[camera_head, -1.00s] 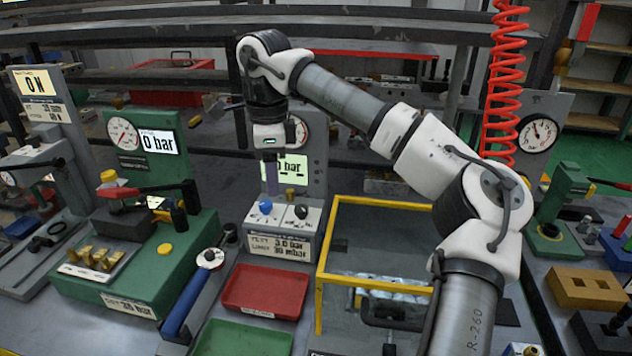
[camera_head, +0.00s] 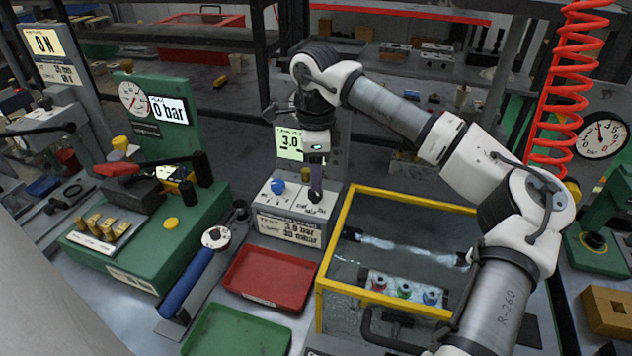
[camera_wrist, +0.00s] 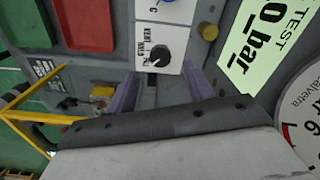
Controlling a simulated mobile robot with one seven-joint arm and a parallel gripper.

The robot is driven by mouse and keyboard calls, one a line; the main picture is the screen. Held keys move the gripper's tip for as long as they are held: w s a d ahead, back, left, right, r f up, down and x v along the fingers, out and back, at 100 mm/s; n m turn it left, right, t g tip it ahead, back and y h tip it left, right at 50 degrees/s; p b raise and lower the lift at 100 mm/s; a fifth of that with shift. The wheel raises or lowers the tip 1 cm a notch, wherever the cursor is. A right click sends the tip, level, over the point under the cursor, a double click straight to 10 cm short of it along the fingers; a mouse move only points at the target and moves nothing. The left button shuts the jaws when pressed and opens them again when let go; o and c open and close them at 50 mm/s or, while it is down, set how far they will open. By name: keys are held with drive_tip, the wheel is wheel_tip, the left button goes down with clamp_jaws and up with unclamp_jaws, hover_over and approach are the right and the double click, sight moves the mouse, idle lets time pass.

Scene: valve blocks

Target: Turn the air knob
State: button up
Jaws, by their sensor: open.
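A light grey test box (camera_head: 292,222) stands mid-bench with a blue knob (camera_head: 278,187) on its left and a black knob (camera_head: 315,196) on its right. I cannot read which one is marked air. My gripper (camera_head: 317,188) points down at the black knob. In the wrist view its purple fingers (camera_wrist: 160,70) are apart, with the black knob (camera_wrist: 160,53) just beyond and between their tips; contact is not visible. The label beside this knob seems to include "VENT". The blue knob is cut off at the top edge.
A yellow-framed clear box (camera_head: 332,255) holding small coloured bottles stands to the right. A red tray (camera_head: 268,279) and green tray (camera_head: 237,330) lie in front. A green press-like station (camera_head: 150,240) stands left. A brass-coloured knob (camera_wrist: 208,32) sits near the display.

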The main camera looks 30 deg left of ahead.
sight(315, 196)
drive_tip(key=shift+f+p, duration=0.35)
drive_tip(key=shift+f, duration=2.05)
drive_tip(key=c, duration=1)
